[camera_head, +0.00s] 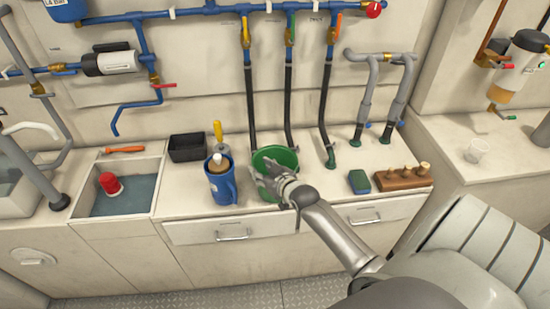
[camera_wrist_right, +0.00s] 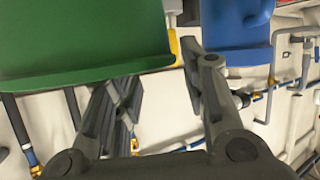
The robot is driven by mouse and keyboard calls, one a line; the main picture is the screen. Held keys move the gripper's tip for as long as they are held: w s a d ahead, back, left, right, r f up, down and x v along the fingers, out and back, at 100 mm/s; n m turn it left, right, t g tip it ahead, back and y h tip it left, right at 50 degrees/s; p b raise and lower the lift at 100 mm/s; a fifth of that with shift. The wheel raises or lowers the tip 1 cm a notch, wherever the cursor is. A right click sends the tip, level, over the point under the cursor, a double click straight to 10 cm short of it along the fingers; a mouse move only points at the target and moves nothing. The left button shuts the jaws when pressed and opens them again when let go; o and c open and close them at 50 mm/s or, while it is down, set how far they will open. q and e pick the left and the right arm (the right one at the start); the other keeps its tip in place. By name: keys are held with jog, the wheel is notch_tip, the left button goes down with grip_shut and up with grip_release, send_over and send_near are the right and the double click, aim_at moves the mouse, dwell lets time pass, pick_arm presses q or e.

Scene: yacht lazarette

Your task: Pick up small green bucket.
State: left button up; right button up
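The small green bucket (camera_head: 276,157) stands on the counter, partly hidden behind my right gripper (camera_head: 266,176). In the right wrist view its green wall (camera_wrist_right: 75,38) fills the upper left, next to the left-hand finger. My right gripper (camera_wrist_right: 158,68) is open, its two fingers apart with nothing seen between them. I cannot tell whether a finger touches the bucket. My left gripper is not in view.
A blue jug (camera_head: 221,182) holding a bottle stands just left of the bucket. A black bin (camera_head: 187,148) and a yellow-handled tool (camera_head: 218,132) are behind it. Hoses (camera_head: 289,100) hang behind the bucket. A sponge (camera_head: 359,181) and wooden block (camera_head: 400,180) are to the right.

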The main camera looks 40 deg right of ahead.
aim_at(254, 164)
jog(key=x, duration=0.4)
jog(key=shift+w, duration=0.1)
grip_shut()
